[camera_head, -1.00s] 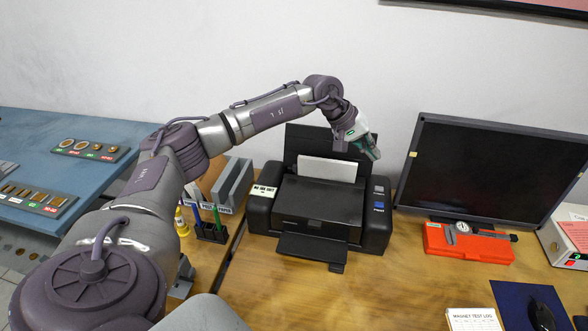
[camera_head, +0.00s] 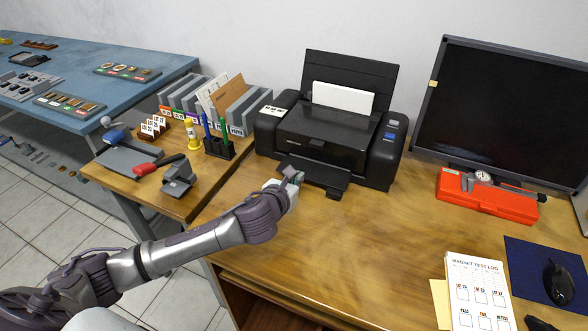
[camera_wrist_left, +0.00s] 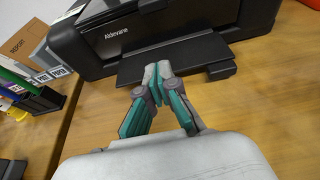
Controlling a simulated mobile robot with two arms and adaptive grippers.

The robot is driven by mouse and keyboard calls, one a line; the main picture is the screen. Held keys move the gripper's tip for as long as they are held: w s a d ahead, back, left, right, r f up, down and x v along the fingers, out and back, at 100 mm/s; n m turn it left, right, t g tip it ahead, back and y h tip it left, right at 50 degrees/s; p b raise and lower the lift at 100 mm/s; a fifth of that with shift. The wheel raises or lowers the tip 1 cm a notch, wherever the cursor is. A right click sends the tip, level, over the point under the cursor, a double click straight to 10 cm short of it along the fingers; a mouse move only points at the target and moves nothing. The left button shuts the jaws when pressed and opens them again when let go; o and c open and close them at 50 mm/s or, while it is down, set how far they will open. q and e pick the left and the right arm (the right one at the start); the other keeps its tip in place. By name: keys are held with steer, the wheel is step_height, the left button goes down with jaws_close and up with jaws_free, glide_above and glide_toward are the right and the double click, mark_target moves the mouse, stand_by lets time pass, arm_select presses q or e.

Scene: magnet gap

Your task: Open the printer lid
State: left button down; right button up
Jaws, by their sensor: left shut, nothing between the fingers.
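A black printer (camera_head: 330,135) stands on the wooden desk against the wall, with white paper (camera_head: 343,99) in its raised rear feeder. Its top lid (camera_head: 327,130) lies flat and looks closed. The front output tray (camera_head: 314,174) sticks out toward me. My left gripper (camera_head: 294,176) is shut and empty, low in front of the printer at the left part of the tray. In the left wrist view, the closed fingertips (camera_wrist_left: 158,72) overlap the tray's front edge (camera_wrist_left: 176,60); I cannot tell whether they touch it. My right gripper is not in view.
A monitor (camera_head: 505,115) and a red case (camera_head: 487,196) with a caliper stand to the right. File boxes (camera_head: 215,100) and a pen holder (camera_head: 221,146) stand to the left. A test log sheet (camera_head: 478,290) lies at front right. The desk's middle is clear.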

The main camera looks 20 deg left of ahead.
arm_select(q)
steer(key=b+x, duration=0.1)
steer(key=x, duration=0.9)
step_height(320, 180, up, 4)
steer(key=shift+s+f+p, duration=0.1)
steer(key=shift+s+p, duration=0.05)
steer(key=shift+p, duration=0.45)
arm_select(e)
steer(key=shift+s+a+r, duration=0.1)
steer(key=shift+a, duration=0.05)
arm_select(q)
steer(key=shift+r, duration=0.25)
